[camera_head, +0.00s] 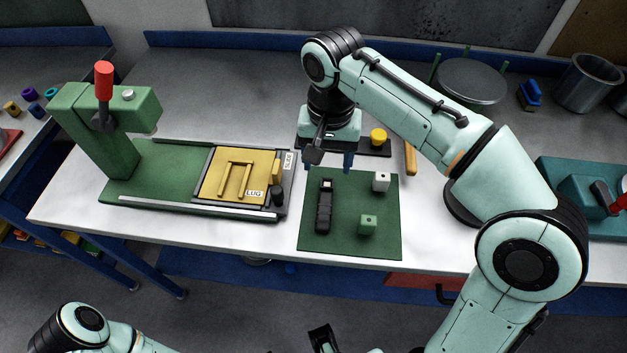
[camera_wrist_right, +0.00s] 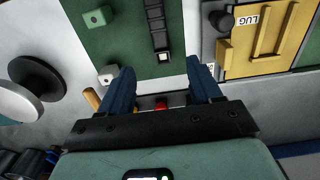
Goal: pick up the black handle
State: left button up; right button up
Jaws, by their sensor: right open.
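The black handle (camera_head: 324,207) is a long dark bar with a pale end, lying on the green mat (camera_head: 345,240) on the white table. In the right wrist view the handle (camera_wrist_right: 157,27) runs from the top edge down to its pale end, just beyond my fingertips. My right gripper (camera_head: 328,164) is above the far edge of the mat, near the handle's pale end. Its blue fingers are apart, with nothing held between them, as the right wrist view also shows (camera_wrist_right: 160,68).
A white block (camera_head: 381,181) and a green block (camera_head: 368,224) stand on the mat right of the handle. To the left is a green press (camera_head: 115,135) with a yellow plate (camera_head: 226,180) marked LUG.

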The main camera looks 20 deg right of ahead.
jog(key=b, duration=0.2)
send_over(325, 201)
jog(key=f, duration=0.7)
jog(key=shift+s+d+f, duration=0.1)
jog(key=shift+s, duration=0.15)
jog(key=shift+w+f+b, duration=0.15)
jog(key=shift+f+b, duration=0.45)
jog(key=shift+f, duration=2.35)
jog(key=c, duration=1.2)
